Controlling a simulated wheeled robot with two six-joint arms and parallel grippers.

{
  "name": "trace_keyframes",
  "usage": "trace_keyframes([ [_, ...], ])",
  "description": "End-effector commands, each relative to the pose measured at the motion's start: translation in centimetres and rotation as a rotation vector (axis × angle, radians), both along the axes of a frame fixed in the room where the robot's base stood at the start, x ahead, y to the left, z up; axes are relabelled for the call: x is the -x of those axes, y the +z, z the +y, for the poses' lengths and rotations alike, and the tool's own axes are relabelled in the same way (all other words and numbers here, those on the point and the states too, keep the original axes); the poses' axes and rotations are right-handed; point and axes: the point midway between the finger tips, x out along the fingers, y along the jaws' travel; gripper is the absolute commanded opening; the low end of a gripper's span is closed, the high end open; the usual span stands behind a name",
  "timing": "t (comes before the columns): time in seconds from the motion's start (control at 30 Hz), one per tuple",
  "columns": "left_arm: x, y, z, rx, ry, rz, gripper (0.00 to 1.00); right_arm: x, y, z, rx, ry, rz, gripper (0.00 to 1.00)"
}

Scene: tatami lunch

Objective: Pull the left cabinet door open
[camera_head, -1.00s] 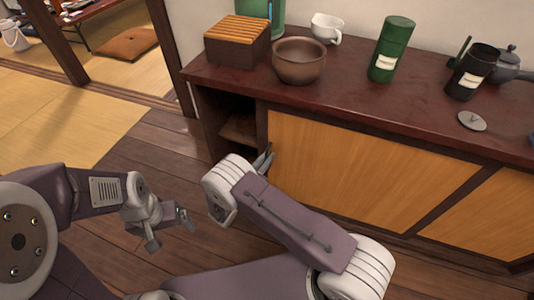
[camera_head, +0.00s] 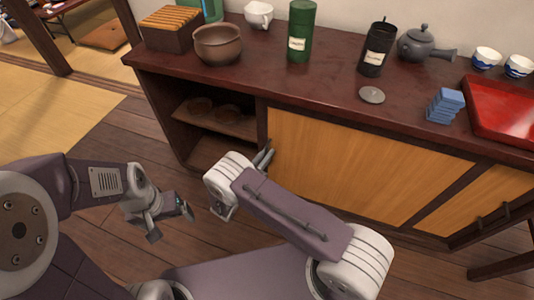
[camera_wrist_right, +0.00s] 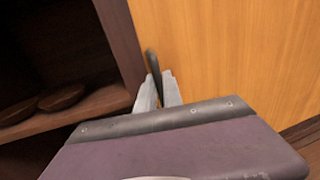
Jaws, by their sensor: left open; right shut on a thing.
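The left cabinet door (camera_head: 350,165) is a yellow-orange panel in a dark frame. My right gripper (camera_head: 264,158) is at the door's left edge. In the right wrist view, the right gripper (camera_wrist_right: 158,88) is shut on the door's dark upright handle (camera_wrist_right: 153,66), beside the dark frame edge. The lower part of the handle is hidden between the fingers. My left gripper (camera_head: 175,215) is open and empty over the floor, apart from the cabinet.
Dark bowls (camera_head: 200,105) sit on the inner shelf. On the top stand a slatted box (camera_head: 165,32), a brown bowl (camera_head: 218,45), a green canister (camera_head: 300,32), a black canister (camera_head: 376,50), a teapot (camera_head: 417,44) and a red tray (camera_head: 502,108). The right door (camera_head: 475,205) is partly visible.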

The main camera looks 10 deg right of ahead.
Motion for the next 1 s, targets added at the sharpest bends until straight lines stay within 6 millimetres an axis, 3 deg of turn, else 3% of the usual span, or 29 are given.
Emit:
trace_keyframes([
  [0.4,0.00,0.00,0.00,0.000,0.000,0.000,0.88,0.08,-0.17,0.02,0.000,0.001,0.004,0.00],
  [0.5,0.00,-0.01,0.00,0.000,0.000,0.000,0.88,0.06,-0.15,0.02,0.000,0.001,0.003,0.33],
  [1.0,0.00,0.03,0.00,0.000,0.000,0.000,0.88,0.33,-0.03,0.31,0.000,-0.003,0.000,0.33],
])
